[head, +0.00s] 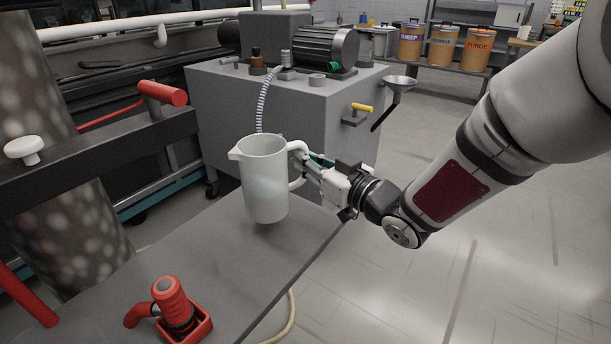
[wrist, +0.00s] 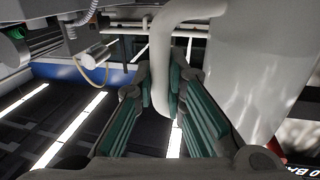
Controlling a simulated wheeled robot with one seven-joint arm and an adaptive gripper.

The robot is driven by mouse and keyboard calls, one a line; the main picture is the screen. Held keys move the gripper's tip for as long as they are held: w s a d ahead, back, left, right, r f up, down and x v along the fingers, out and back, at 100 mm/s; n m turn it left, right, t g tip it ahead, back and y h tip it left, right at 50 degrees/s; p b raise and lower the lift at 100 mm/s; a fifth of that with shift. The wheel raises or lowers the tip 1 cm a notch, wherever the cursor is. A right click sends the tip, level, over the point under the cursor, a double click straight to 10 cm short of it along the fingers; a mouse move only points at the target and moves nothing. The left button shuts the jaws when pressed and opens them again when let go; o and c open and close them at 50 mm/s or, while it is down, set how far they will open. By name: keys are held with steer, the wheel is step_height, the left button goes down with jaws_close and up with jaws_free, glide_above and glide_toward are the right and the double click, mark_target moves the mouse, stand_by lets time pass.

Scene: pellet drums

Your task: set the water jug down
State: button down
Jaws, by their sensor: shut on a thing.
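The water jug (head: 264,182) is pale grey-white with a spout at its upper left and a handle on its right. It is upright over the grey table (head: 200,262), near its right edge. I cannot tell for sure whether its base touches the table. My gripper (head: 308,168) comes from the right and is shut on the jug's handle. In the wrist view the green-padded fingers of my gripper (wrist: 168,92) are on either side of the handle (wrist: 162,55). The jug's body (wrist: 255,65) fills the right of that view.
A red-handled tool in a red holder (head: 178,312) is at the table's front. A speckled column (head: 60,170) is at left. The table's middle left is bare.

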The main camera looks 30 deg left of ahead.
mark_target(305, 178)
steer(key=shift+w+a+f+b, duration=0.1)
steer(key=shift+f+b, duration=0.6)
steer(key=shift+f, duration=1)
steer(key=c, duration=1.6)
jaws_free()
steer(key=shift+f, duration=0.15)
steer(key=shift+c, duration=0.2)
steer(key=shift+d, duration=0.2)
steer(key=p+v, duration=0.1)
steer(key=v, duration=1)
steer(key=shift+d+p, duration=0.35)
steer(key=shift+p, duration=0.05)
